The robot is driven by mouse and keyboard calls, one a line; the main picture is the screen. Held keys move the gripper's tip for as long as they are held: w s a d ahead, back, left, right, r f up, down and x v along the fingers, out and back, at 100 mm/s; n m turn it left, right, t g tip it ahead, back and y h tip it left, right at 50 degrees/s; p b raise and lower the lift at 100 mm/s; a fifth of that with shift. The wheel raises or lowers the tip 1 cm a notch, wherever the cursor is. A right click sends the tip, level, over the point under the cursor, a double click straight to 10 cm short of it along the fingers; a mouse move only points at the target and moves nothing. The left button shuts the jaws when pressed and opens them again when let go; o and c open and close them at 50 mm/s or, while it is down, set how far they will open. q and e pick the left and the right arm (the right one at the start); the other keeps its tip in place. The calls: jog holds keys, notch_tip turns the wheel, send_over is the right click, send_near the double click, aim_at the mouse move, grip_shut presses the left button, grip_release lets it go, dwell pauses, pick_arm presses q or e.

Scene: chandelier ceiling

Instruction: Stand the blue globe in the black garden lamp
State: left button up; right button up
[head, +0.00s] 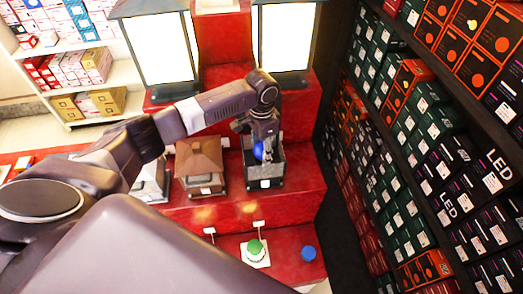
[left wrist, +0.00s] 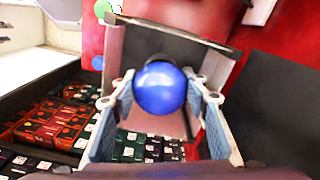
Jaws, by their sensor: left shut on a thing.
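The blue globe (head: 259,150) is between the fingers of my left gripper (head: 264,148), which is shut on it. In the left wrist view the round, glossy blue globe (left wrist: 160,88) sits between both grey finger pads of the gripper (left wrist: 162,95). The black garden lamp (head: 277,172) stands on the red step, its top open. The gripper reaches down over it, and the globe shows at the lamp's upper opening. A dark edge of the lamp (left wrist: 190,37) crosses behind the globe. I cannot tell whether the globe touches the lamp's floor. My right gripper is not in view.
A brown roofed lantern (head: 200,162) stands close left of the lamp. Large lit lanterns (head: 162,48) stand behind. On the lower step are a green globe (head: 256,247) and another blue globe (head: 308,253). Shelves of boxes (head: 430,150) border the right.

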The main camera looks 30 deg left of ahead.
pick_arm(q)
jog(key=shift+f+b, duration=0.3)
jog(key=shift+f, duration=0.55)
dwell(0.5)
jog(key=o, duration=1.3)
jog(key=shift+c, duration=0.2)
jog(key=shift+r, duration=0.1)
notch_tip(320, 180, up, 12)
jog(key=shift+f, duration=0.1)
